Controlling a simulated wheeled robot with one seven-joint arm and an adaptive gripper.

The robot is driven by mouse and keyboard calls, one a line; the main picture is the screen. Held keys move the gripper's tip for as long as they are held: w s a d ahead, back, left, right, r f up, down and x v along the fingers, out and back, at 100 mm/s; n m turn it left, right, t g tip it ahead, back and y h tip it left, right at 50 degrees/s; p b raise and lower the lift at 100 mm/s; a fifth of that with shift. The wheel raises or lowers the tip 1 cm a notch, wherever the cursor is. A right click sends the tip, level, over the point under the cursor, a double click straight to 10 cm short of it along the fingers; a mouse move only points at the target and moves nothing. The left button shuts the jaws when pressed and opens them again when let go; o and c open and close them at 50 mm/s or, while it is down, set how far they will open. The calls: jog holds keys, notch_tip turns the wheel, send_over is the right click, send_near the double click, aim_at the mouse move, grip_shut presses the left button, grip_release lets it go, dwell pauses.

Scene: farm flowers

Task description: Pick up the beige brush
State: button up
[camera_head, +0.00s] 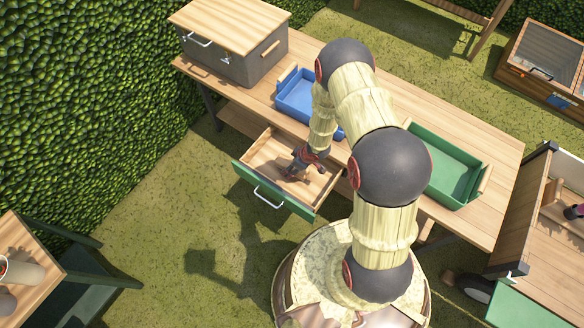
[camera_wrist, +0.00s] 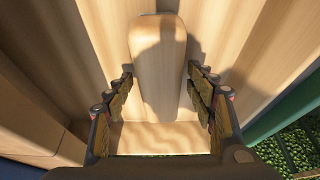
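The beige brush (camera_wrist: 158,52) shows in the wrist view as a long, pale piece with a rounded end, lying in the open drawer (camera_head: 257,157). My gripper (camera_wrist: 160,84) is open, with one finger on each side of the brush and a visible gap on both sides. In the head view my gripper (camera_head: 301,166) is down inside the drawer, and I cannot make out the brush there. The lower part of the brush lies between the fingers.
The drawer's green front (camera_head: 272,189) and wooden walls surround my gripper closely. On the wooden table (camera_head: 412,103) stand a blue tray (camera_head: 296,92), a green tray (camera_head: 447,165) and a grey box with a wooden lid (camera_head: 230,40). A wooden cart (camera_head: 540,235) is at the right.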

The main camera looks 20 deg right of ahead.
jog(key=c, duration=1.2)
jog(key=shift+r, duration=0.1)
jog(key=shift+r+p, duration=0.45)
jog(key=shift+r, duration=0.15)
notch_tip(320, 180, up, 2)
jog(key=shift+r+p, duration=0.2)
jog(key=shift+p, duration=0.55)
jog(key=s+r+p, duration=0.2)
jog(key=s+r, duration=0.2)
jog(key=s, duration=0.3)
jog(key=s+d+r+p, duration=0.1)
jog(key=s+r, duration=0.4)
jog(key=s, duration=0.2)
jog(key=shift+p, duration=0.35)
jog(key=shift+d+r, duration=0.1)
